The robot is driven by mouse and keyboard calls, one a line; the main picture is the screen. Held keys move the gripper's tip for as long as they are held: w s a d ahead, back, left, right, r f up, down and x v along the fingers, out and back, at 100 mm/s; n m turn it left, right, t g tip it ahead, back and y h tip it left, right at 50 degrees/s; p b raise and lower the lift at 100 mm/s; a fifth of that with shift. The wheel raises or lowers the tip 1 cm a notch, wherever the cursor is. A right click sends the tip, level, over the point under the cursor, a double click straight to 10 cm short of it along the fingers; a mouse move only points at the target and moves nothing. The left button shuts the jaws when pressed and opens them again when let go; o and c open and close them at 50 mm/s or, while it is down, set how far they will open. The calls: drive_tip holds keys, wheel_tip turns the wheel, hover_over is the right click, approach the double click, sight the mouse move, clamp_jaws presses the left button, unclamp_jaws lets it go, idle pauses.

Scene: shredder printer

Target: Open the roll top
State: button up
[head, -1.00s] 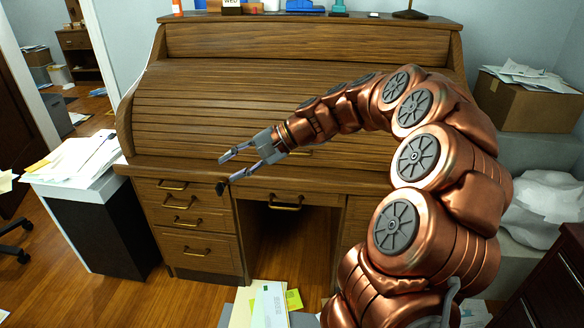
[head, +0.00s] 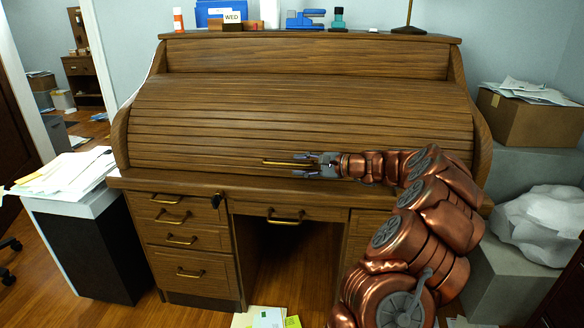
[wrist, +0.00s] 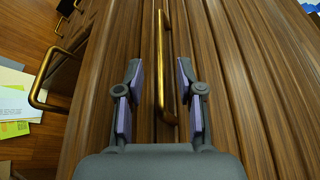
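The roll top (head: 300,115) is a slatted wooden curved cover on the desk, and it is down. Its brass handle (head: 288,162) is a horizontal bar near the lower edge. My gripper (head: 304,166) is at the right end of this handle, pointing left along it. In the wrist view the handle (wrist: 160,65) runs away from me, with its near end between the two open fingers of my gripper (wrist: 160,100). There is a gap on both sides of the bar, and neither finger pad appears to touch it.
A drawer handle (head: 285,217) sits below the roll top. Small items, including a blue stapler (head: 305,19), stand on the desk's top shelf. A black-sided stand with papers (head: 70,174) is at left. A cardboard box (head: 525,119) is at right.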

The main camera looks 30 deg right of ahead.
drive_tip(key=shift+x, duration=1.75)
drive_tip(key=shift+c, duration=0.3)
drive_tip(key=shift+s, duration=0.1)
clamp_jaws()
